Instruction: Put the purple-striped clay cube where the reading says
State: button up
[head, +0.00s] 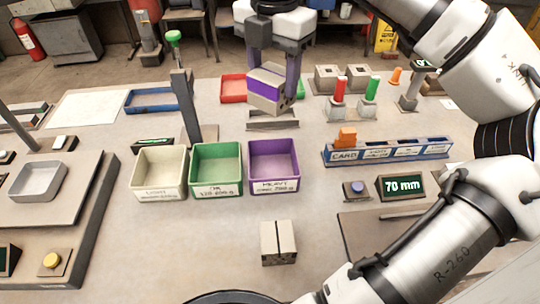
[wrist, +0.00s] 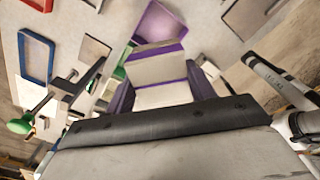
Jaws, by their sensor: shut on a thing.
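The purple-striped clay cube (head: 266,88) is pale with purple bands and hangs in my gripper (head: 271,84), above a grey stand behind the bins. My gripper is shut on it, with a purple finger on each side. In the wrist view the cube (wrist: 160,72) sits between the fingers (wrist: 160,88). A display (head: 402,186) at right reads 70 mm. A smaller display (head: 153,142) behind the bins is too small to read. Three bins stand in a row: a cream one marked LIGHT (head: 160,190), a green one marked 320-600 g (head: 216,187), and a purple one marked HEAVY (head: 274,186).
A blue CARD rack (head: 388,152) stands at right, and a weighing platform with a grey tray (head: 37,181) at left. Bare table lies around the beige block.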

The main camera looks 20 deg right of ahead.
jog(key=shift+w+d, duration=0.1)
jog(key=shift+w, duration=0.05)
jog(key=shift+f+m, duration=0.2)
jog(key=shift+m, duration=0.1)
notch_tip(320, 180, down, 18)
jog(key=shift+f+p, duration=0.2)
jog(key=shift+p, duration=1.05)
jog(key=shift+f, duration=0.4)
jog(key=shift+f+b, duration=0.25)
jog(key=shift+b, duration=0.05)
jog(key=o, duration=1.3)
jog(key=shift+r, duration=0.1)
jog(key=shift+r, duration=0.15)
notch_tip(320, 180, up, 12)
jog(key=shift+b, duration=0.5)
